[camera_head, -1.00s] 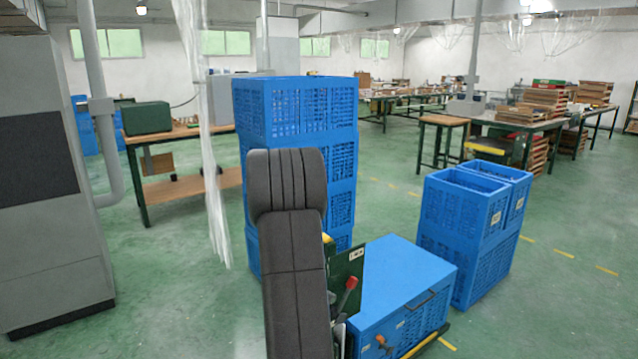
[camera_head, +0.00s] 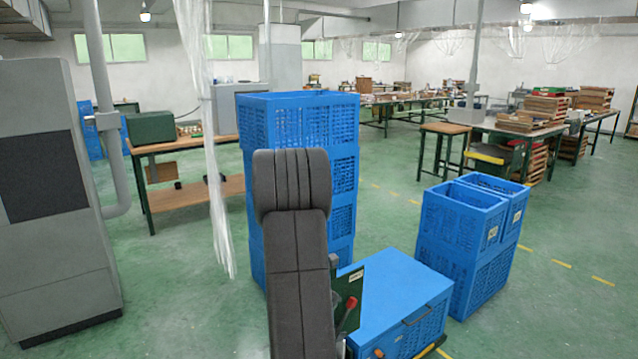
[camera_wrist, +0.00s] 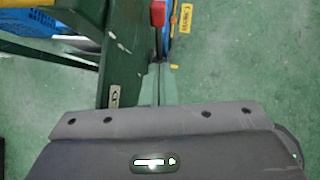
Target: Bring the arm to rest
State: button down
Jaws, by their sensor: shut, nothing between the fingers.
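My arm (camera_head: 291,235) rises as a dark grey upright form at the bottom centre of the head view, its rounded top in front of the blue crate stack. My gripper is hidden in that view. In the wrist view two thin strips meet at a dark line in the middle, seemingly my gripper's fingers (camera_wrist: 160,72), shut and empty. Below them is a dark grey panel (camera_wrist: 160,122) with several screws and a lit slot. No held object shows.
A stack of blue crates (camera_head: 300,120) stands behind my arm. A blue-topped box (camera_head: 390,295) with a green panel (camera_head: 350,285) and red knob (camera_head: 350,304) is close right. More blue crates (camera_head: 462,225) stand beyond. A grey cabinet (camera_head: 40,240) is left. Green floor (camera_head: 190,310) is open between.

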notch_tip(320, 180, up, 6)
jog(key=s+p, duration=0.1)
jog(key=p, duration=0.1)
jog(key=w+f+t+h+b, duration=0.1)
jog(key=w+f+b, duration=0.2)
jog(key=f+b, duration=0.8)
jog(key=s+a+f+t+h+b, duration=0.4)
jog(key=s+a+f+h+b, duration=0.1)
jog(key=s+a+f+b, duration=0.1)
jog(key=shift+s+a+n+b, duration=0.4)
jog(key=shift+s+a+b, duration=0.5)
jog(key=shift+b, duration=0.55)
jog(key=shift+w+r, duration=0.1)
